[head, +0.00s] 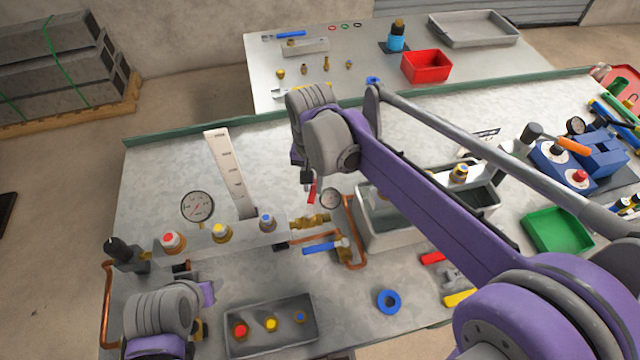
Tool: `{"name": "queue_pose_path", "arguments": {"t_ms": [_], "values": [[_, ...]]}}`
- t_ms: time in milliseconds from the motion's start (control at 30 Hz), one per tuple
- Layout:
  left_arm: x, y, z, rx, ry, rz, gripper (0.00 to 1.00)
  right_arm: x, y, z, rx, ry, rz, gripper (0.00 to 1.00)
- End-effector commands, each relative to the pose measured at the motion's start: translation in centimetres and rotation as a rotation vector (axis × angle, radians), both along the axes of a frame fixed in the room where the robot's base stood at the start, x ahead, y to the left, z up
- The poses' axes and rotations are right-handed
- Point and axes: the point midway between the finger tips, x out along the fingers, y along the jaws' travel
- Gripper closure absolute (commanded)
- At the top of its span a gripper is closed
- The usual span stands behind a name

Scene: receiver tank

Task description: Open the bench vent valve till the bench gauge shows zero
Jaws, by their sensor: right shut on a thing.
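My right gripper (307,180) points down over the middle of the bench, partly hidden by its own wrist. It is shut on a red lever (312,192), which stands near brass fittings (309,222); I cannot clearly see the valve body under it. A small round gauge (331,198) is just right of the lever, its needle too small to read. A larger dial gauge (197,207) stands at the left above the manifold; its reading is not clear. Which one is the bench gauge I cannot tell. My left arm's wrist is at the lower left; its gripper (198,328) is mostly hidden behind it.
A manifold (195,240) with red, yellow and blue knobs runs along the left. A blue-handled lever (320,247) and copper pipe (349,233) sit below the right gripper. A grey tank (385,232) is right of it. A grey tray (270,340) lies in front.

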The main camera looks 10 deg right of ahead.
Motion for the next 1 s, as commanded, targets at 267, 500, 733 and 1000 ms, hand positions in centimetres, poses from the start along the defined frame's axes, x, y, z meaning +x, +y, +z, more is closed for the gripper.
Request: {"name": "queue_pose_path", "arguments": {"t_ms": [267,500,733,1000], "values": [[0.0,0.0,-0.1,0.000,0.000,0.000,0.50,0.4,1.4,0.0,0.001,-0.001,0.227,1.00],[0.0,0.0,-0.1,0.000,0.001,0.000,0.50,0.5,2.2,0.1,0.002,-0.002,0.359,1.00],[0.0,0.0,-0.1,0.000,0.001,0.000,0.50,0.5,2.5,0.1,0.001,-0.001,0.421,1.00],[0.0,0.0,-0.1,0.000,0.001,0.000,0.50,0.5,2.6,0.1,0.001,-0.001,0.436,1.00]]}}
